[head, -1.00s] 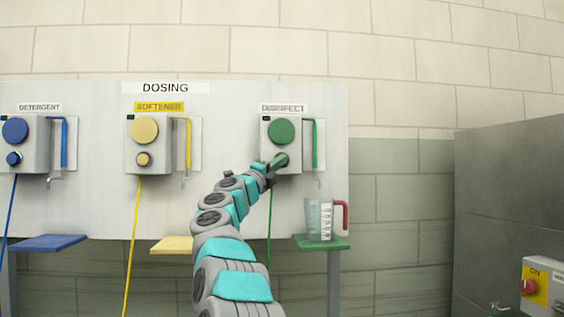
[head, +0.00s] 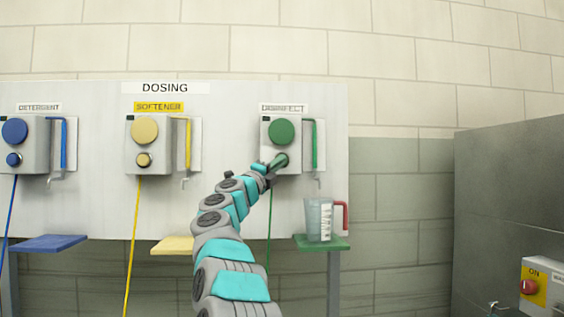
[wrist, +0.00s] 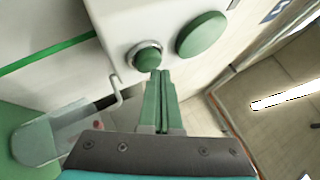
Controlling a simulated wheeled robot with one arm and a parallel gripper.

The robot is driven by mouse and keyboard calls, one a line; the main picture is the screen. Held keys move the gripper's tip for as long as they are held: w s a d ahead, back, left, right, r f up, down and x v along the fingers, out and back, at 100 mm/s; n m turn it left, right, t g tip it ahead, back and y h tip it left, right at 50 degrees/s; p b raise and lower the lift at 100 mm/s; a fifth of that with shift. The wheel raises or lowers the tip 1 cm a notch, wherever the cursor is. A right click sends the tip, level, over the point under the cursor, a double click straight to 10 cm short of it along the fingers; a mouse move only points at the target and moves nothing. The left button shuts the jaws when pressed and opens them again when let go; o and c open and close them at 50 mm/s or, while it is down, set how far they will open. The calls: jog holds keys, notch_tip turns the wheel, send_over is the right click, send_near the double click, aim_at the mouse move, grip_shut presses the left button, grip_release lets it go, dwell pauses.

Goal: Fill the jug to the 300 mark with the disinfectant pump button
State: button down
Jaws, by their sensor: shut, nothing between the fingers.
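The disinfectant pump (head: 268,134) is a grey box on the white panel, with a large green disc (head: 281,132) above a small green button. In the wrist view the button (wrist: 147,58) sits in a metal ring. My gripper (head: 281,161) is shut and empty, its green fingertips at the button's edge in the wrist view (wrist: 160,75); I cannot tell whether they touch or press it. The clear jug (head: 318,219) with a red handle stands on the green shelf (head: 322,243) below the spout (head: 319,180). Its liquid level is too small to read.
The softener pump (head: 143,158) in yellow and the detergent pump (head: 14,158) in blue are on the same panel to the left.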

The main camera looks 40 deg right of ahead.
jog(key=shift+w+d, duration=0.15)
jog(key=shift+w, duration=0.2)
dwell(2.3)
jog(key=shift+s, duration=0.15)
dwell(3.5)
jog(key=shift+s+a+b, duration=0.45)
jog(key=shift+s, duration=0.2)
jog(key=shift+s+a+b, duration=0.45)
jog(key=shift+s+b, duration=0.05)
jog(key=shift+s, duration=0.2)
jog(key=shift+s+a+b, duration=0.4)
jog(key=shift+s+b, duration=0.15)
jog(key=shift+s, duration=0.15)
jog(key=shift+s+a+b, duration=0.45)
jog(key=shift+s+b, duration=0.05)
jog(key=shift+s, duration=0.2)
